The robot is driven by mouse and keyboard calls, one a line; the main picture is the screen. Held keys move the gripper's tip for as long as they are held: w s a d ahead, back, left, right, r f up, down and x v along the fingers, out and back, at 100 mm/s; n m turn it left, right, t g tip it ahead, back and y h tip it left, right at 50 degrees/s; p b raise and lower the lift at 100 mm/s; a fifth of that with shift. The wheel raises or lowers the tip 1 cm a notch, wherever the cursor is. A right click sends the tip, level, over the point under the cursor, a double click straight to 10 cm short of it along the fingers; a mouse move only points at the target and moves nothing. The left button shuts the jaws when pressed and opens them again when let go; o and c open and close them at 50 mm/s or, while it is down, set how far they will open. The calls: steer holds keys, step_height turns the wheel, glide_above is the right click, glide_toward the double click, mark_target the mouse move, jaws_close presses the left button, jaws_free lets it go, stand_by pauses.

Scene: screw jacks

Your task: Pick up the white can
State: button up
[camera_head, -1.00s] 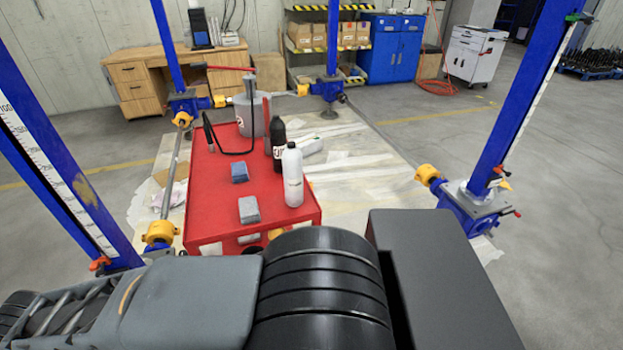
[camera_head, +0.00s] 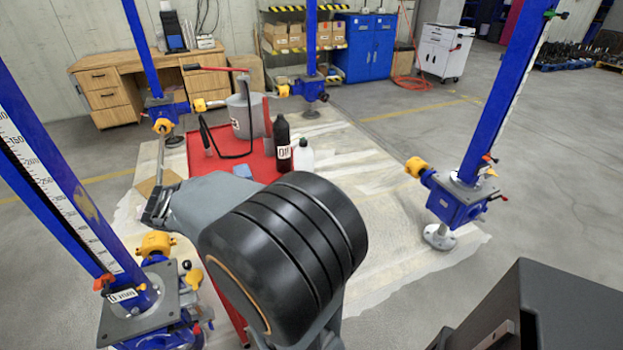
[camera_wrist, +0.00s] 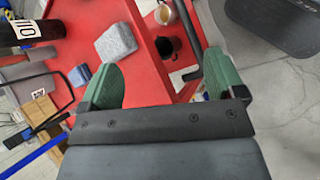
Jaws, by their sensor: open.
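The white can (camera_head: 303,155), bottle-shaped with a dark cap, stands upright on the red cart (camera_head: 202,155) beside a black oil bottle (camera_head: 282,143). My arm hides its lower part in the head view. I cannot make out the white can in the wrist view. My gripper (camera_wrist: 164,60) has two green fingers spread wide apart with nothing held between them. It is over the red cart top, with the black bottle (camera_wrist: 30,30) off to the upper left.
A grey bucket (camera_head: 240,118) stands behind the bottles. Blue screw jacks (camera_head: 458,200) surround the cart. Open floor lies to the right.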

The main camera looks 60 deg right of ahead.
mark_target(295, 160)
steer(key=w+d+r+n+g+h, duration=0.1)
steer(key=d+n+h, duration=0.1)
steer(key=d, duration=0.3)
steer(key=w+d+r+n+g+h, duration=0.1)
steer(key=w+d+n+g+h, duration=0.1)
steer(key=d+h, duration=0.2)
steer(key=w+d+r+n+g+h, duration=0.1)
steer(key=d+r+n+h, duration=0.1)
steer(key=d, duration=0.5)
steer(key=shift+w+n+g+h+b, duration=0.2)
steer(key=shift+n+g+h+b, duration=0.2)
steer(key=shift+n+h, duration=0.1)
steer(key=x, duration=0.7)
steer(key=shift+w+d+r, duration=0.1)
steer(key=shift+d+r, duration=0.15)
steer(key=shift+d, duration=0.15)
steer(key=shift+h, duration=0.3)
steer(key=shift+x, duration=3)
steer(key=shift+f, duration=0.15)
steer(key=shift+a, duration=0.1)
steer(key=c, duration=1.5)
steer(key=shift+c, duration=0.2)
